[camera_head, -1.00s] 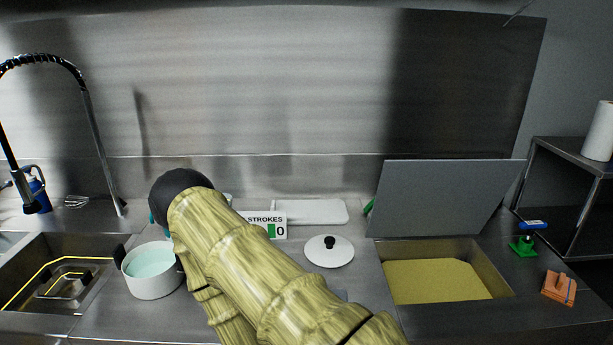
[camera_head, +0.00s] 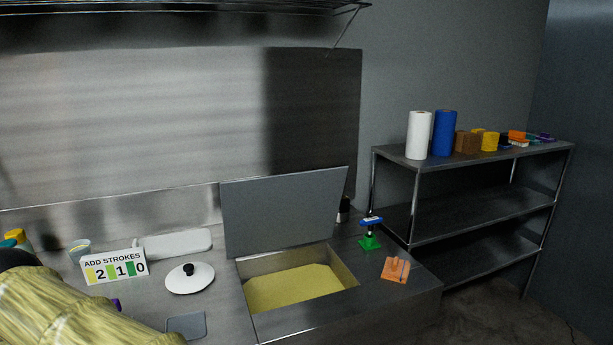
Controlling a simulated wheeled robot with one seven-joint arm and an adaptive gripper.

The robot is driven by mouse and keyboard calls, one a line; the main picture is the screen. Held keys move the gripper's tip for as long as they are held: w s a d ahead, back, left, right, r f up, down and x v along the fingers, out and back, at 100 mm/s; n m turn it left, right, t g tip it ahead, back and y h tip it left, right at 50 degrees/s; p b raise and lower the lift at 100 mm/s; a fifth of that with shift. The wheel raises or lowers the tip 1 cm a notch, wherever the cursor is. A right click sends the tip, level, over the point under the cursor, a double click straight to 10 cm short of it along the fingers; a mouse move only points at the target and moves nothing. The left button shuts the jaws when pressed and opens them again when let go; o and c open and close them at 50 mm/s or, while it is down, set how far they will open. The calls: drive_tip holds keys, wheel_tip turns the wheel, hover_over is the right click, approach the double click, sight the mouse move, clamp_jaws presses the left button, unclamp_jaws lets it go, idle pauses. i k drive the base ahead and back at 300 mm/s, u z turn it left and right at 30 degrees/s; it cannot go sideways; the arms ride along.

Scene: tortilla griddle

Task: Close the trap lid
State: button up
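The trap lid (camera_head: 284,211) is a flat grey panel. It stands raised, leaning back from the rear edge of the trap opening (camera_head: 350,282). The opening is a rectangular well in the steel counter, with a yellow surface inside. My arm shows at the lower left as a yellow, bamboo-like limb, well to the left of the lid and apart from it. My gripper is not visible in this view.
A white pot lid with a black knob (camera_head: 189,278) and an "ADD STROKES" sign (camera_head: 115,267) lie left of the trap. An orange block (camera_head: 395,270) and a green-based tool (camera_head: 370,242) sit to its right. A steel shelf (camera_head: 470,157) with paper rolls stands farther right.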

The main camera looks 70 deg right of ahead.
sight(271, 213)
drive_tip(key=k, duration=0.3)
drive_tip(key=z, duration=0.8)
